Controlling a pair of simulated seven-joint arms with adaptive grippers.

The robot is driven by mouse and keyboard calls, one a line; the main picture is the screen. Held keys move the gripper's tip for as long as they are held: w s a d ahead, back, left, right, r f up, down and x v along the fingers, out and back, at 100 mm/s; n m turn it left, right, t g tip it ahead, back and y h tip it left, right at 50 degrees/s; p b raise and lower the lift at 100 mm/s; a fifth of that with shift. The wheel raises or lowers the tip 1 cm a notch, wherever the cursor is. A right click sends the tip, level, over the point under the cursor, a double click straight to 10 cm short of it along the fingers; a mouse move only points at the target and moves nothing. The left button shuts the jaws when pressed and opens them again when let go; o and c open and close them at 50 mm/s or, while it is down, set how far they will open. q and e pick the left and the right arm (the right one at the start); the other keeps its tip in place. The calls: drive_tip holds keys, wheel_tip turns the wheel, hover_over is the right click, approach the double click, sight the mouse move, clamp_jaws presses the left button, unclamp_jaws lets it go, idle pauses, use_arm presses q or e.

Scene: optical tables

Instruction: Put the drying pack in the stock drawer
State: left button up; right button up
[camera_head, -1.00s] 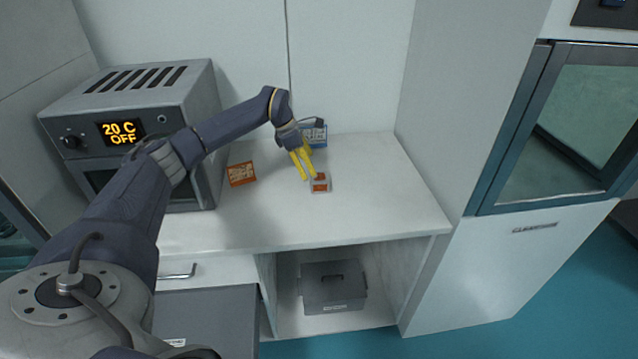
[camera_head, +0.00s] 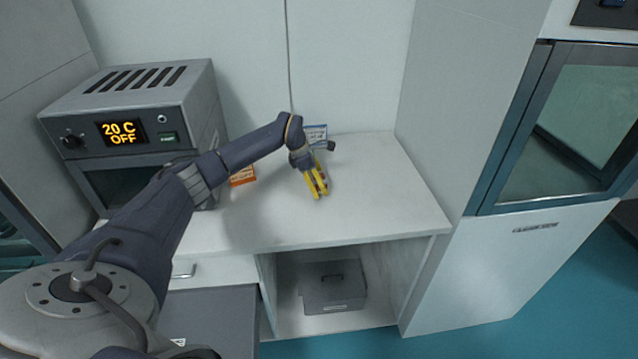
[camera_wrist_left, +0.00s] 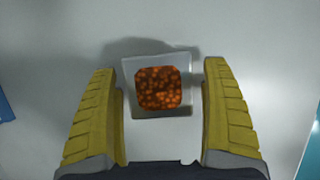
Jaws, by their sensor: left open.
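The drying pack (camera_wrist_left: 160,87) is a small clear square packet with orange beads. In the left wrist view it lies between the two yellow fingers of my left gripper (camera_wrist_left: 162,115), with a gap on both sides. In the head view my left gripper (camera_head: 319,190) is open over the counter and mostly covers the pack. A drawer with a bar handle (camera_head: 183,271) is under the counter at left, above a grey front (camera_head: 215,315). I cannot tell whether either is the stock drawer. My right gripper is not in view.
An oven (camera_head: 140,110) reading 20 C OFF stands on the left of the counter (camera_head: 370,215). An orange box (camera_head: 243,176) and a blue-white box (camera_head: 316,133) are near the gripper. A grey lidded box (camera_head: 333,290) sits in the open bay below. The counter's right side is clear.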

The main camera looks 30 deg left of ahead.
use_arm(q)
drive_tip(key=shift+f, duration=0.2)
drive_tip(key=shift+r, duration=0.1)
drive_tip(key=c, duration=1.5)
